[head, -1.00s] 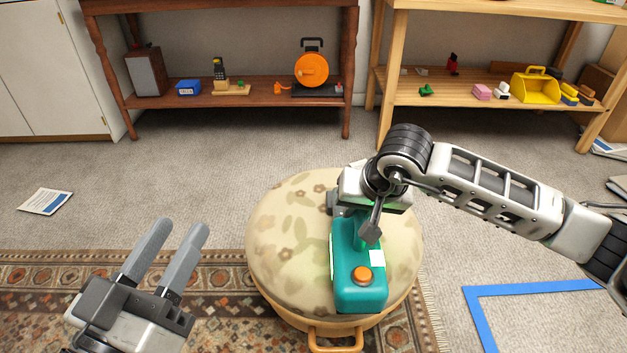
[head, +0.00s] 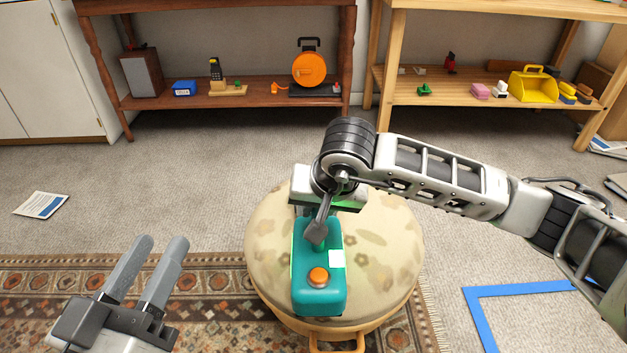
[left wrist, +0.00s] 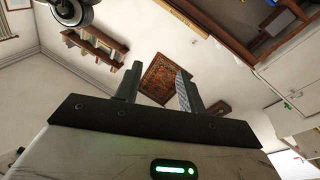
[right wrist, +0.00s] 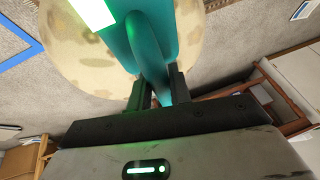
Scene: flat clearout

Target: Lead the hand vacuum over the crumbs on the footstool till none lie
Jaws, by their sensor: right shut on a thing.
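The teal hand vacuum (head: 309,255), with an orange button and a white patch, is over the left half of the round footstool (head: 390,235). My right gripper (head: 317,230) is shut on its handle; the vacuum's handle (right wrist: 150,60) also shows between the fingers in the right wrist view. I cannot tell if its nozzle, hidden by the arm, touches the cushion. The cushion has a faded floral pattern, and I cannot tell any crumbs from its brownish marks. My left gripper (head: 158,243) is open and empty, left of the footstool above the rug.
A patterned rug (head: 215,290) lies under and left of the footstool. Blue tape (head: 480,318) marks the floor at the right. A dark shelf (head: 250,98) and a light wooden shelf (head: 440,96) with objects stand behind. The carpet between is clear.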

